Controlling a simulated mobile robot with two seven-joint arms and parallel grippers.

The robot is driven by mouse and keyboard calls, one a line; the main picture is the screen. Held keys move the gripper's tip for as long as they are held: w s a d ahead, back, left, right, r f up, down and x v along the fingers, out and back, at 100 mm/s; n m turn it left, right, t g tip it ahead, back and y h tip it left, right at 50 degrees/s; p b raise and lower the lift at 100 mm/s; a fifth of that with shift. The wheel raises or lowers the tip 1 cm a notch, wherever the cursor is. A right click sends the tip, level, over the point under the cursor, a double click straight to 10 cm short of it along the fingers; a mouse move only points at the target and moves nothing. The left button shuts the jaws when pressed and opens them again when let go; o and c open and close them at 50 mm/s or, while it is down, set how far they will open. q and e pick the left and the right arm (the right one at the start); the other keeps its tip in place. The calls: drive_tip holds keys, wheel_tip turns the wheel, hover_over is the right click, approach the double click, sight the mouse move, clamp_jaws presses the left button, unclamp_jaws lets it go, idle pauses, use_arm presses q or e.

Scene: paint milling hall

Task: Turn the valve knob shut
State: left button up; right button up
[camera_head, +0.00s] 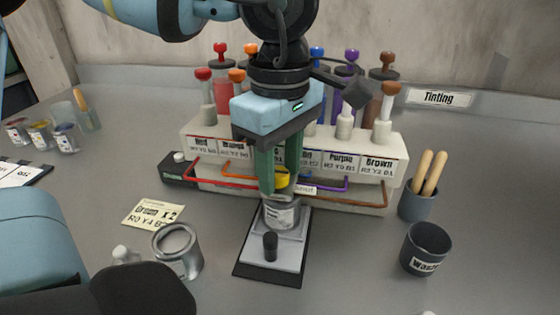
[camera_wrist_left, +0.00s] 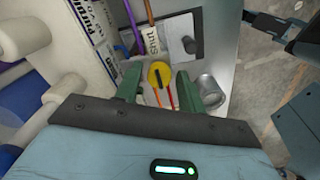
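The yellow valve knob (camera_head: 282,181) sits at the front of the white dispenser rack, partly hidden by my left gripper (camera_head: 279,184). It also shows as a round yellow disc in the left wrist view (camera_wrist_left: 160,74). The gripper's green fingers point down, one on each side of the knob. In the left wrist view the gripper (camera_wrist_left: 158,84) is open, with narrow gaps between the fingers and the knob. A "Shut" label (camera_head: 303,188) is beside the knob and also shows in the wrist view (camera_wrist_left: 150,40). I do not see my right gripper.
A metal can (camera_head: 282,214) stands on a plate (camera_head: 257,268) below the knob. Coloured tubes run along the rack (camera_head: 392,196). An open can (camera_head: 178,252) is at front left, beside a note (camera_head: 153,213). A waste cup (camera_head: 425,249) and stick cup (camera_head: 416,203) are at right.

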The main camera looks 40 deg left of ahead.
sight(280, 173)
use_arm(q)
drive_tip(key=shift+o, duration=0.7)
drive_tip(key=shift+r, duration=0.1)
drive_tip(key=shift+r+p, duration=0.6)
drive_tip(key=shift+r, duration=3.25)
